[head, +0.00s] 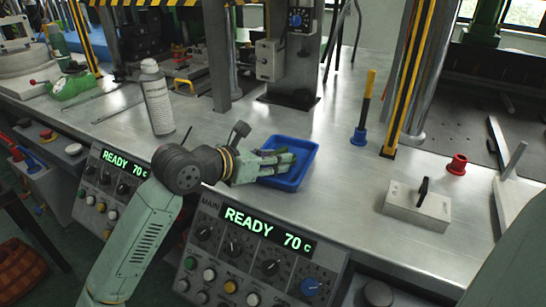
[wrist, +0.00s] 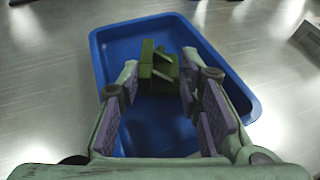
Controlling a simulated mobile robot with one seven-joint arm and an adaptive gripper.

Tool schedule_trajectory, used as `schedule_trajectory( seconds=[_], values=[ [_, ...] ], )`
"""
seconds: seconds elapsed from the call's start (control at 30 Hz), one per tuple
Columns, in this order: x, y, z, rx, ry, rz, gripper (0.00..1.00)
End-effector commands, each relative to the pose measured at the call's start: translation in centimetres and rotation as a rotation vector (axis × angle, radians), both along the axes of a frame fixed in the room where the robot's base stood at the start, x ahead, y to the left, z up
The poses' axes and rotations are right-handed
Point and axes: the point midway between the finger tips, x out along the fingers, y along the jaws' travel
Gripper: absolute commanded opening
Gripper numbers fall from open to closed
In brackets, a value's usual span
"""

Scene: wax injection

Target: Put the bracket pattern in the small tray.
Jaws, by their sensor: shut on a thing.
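The small blue tray (head: 303,176) lies on the metal bench in the head view. It fills the middle of the wrist view (wrist: 235,88). The bracket pattern (wrist: 158,62) is a small green, angular piece with thin ribs. My gripper (wrist: 158,78) is shut on it, with a fingertip at each side, over the inside of the tray. I cannot tell whether the bracket touches the tray floor. In the head view my gripper (head: 282,158) reaches over the tray from the left, and the bracket cannot be made out there.
A white bottle (head: 157,98) stands left of the tray. A metal post with a base (head: 290,98) rises behind it. Control panels (head: 255,250) line the front edge.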

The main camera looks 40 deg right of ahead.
Motion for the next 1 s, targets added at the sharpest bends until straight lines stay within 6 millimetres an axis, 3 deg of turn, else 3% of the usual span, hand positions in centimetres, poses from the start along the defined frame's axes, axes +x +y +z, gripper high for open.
schedule_trajectory(
  seconds=[0.3,0.33,0.6,1.0],
  values=[
    [-0.02,0.00,-0.61,0.000,0.000,0.000,0.11],
    [-0.02,0.00,-0.48,0.000,0.000,-0.001,0.34],
    [-0.04,0.00,-0.45,0.001,0.001,-0.001,0.52],
    [-0.03,0.00,0.27,0.001,0.001,-0.001,0.53]
  ],
)
